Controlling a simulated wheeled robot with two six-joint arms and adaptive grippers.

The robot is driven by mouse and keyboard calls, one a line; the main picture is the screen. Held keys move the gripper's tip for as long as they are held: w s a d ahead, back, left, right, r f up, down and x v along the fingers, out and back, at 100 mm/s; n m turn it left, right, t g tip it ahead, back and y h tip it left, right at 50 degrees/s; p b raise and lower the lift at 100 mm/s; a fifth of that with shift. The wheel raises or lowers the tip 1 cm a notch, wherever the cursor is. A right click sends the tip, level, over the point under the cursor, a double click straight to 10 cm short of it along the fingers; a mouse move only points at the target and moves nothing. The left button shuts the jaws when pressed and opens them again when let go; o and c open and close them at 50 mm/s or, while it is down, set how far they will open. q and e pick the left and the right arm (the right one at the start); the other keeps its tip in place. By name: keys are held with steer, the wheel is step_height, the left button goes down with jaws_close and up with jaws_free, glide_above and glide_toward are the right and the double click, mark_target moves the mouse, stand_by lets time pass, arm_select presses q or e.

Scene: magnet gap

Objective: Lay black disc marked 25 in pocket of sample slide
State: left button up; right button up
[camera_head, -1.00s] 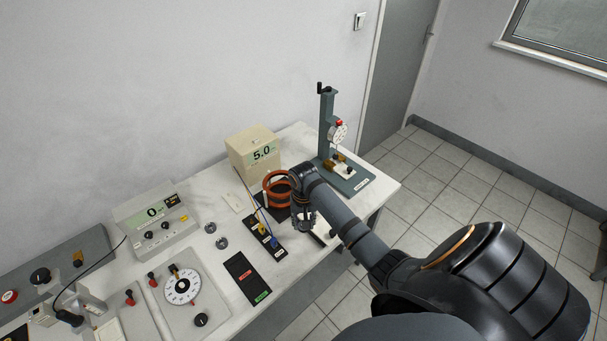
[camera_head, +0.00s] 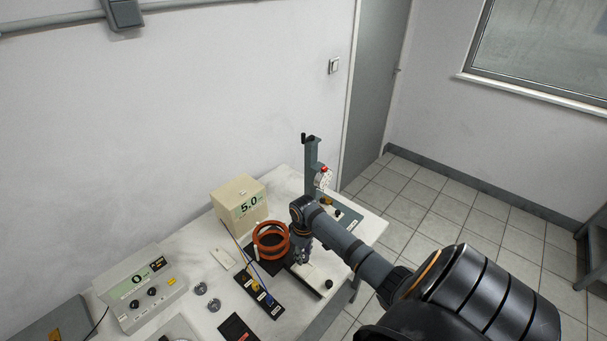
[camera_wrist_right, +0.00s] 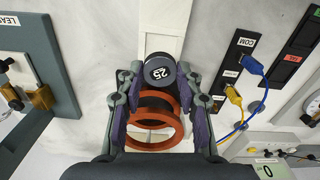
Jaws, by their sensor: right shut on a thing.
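The black disc marked 25 (camera_wrist_right: 158,70) shows face-on between the fingertips of my right gripper (camera_wrist_right: 160,82) in the right wrist view. My right gripper is shut on it. In the head view the right gripper (camera_head: 302,258) is beside the orange coils, above the far end of the white sample slide (camera_head: 318,276); the disc is too small to make out there. A white strip, apparently the slide (camera_wrist_right: 162,35), runs beyond the disc in the wrist view. Its pocket cannot be made out. My left gripper is not in view.
The orange coils (camera_head: 270,240) stand close to the right gripper's left. A black terminal strip with blue and yellow plugs (camera_head: 259,293) and a cream box reading 5.0 (camera_head: 240,203) are to the left.

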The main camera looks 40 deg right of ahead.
mark_target(304, 268)
steer(key=shift+f, duration=0.75)
steer(key=shift+f+b, duration=0.4)
steer(key=shift+b, duration=0.05)
steer(key=shift+f+b, duration=0.75)
steer(key=shift+f, duration=0.5)
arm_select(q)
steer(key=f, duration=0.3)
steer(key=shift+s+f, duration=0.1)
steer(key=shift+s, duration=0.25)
arm_select(e)
steer(key=shift+f, duration=0.15)
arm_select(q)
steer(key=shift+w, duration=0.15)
arm_select(e)
steer(key=shift+f, duration=0.2)
steer(key=o, duration=1.2)
steer(key=shift+c, duration=0.2)
steer(key=c, duration=0.5)
